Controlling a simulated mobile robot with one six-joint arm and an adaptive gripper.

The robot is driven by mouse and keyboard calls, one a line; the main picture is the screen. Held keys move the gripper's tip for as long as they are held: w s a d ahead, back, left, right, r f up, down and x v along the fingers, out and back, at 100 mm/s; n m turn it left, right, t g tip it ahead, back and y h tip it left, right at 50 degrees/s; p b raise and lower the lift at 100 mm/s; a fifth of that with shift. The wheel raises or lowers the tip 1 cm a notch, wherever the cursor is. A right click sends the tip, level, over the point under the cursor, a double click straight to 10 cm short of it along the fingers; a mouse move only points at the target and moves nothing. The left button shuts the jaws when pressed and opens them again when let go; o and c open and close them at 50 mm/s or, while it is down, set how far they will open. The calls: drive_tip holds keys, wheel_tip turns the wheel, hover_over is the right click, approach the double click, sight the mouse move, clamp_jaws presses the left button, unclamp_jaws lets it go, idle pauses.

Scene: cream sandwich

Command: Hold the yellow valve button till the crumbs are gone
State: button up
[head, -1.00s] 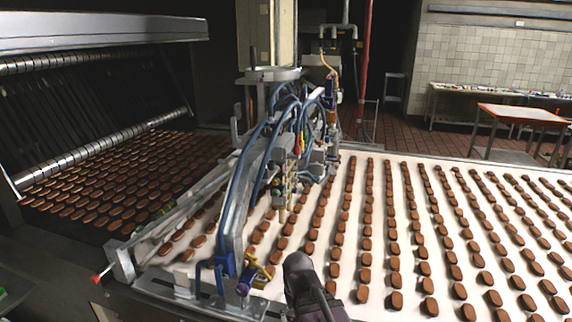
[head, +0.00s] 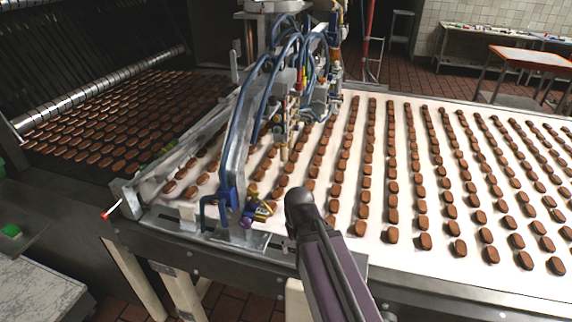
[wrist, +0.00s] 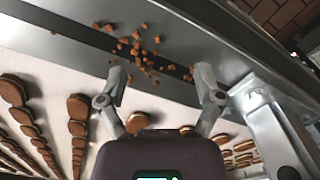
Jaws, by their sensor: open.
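A small yellow part (head: 263,210), perhaps the valve button, sits at the near foot of the metal gantry in the head view, beside a purple knob. In the wrist view, brown crumbs (wrist: 140,50) lie scattered on the grey metal edge and its dark slot. My gripper (wrist: 160,78) is open, with its two fingers apart and nothing between them. The crumbs show beyond the fingertips, apart from them. The yellow part is not clear in the wrist view. In the head view, my arm reaches in from the bottom, and its fingers are hidden.
The white conveyor belt (head: 405,210) carries rows of brown biscuits. The gantry with blue hoses (head: 240,165) spans the belt. A red-tipped lever (head: 106,215) sticks out at its left. A green object (head: 12,230) is at far left. An orange-edged table (head: 530,58) stands at the back.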

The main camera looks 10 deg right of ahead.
idle(0.4)
clamp_jaws()
idle(1.3)
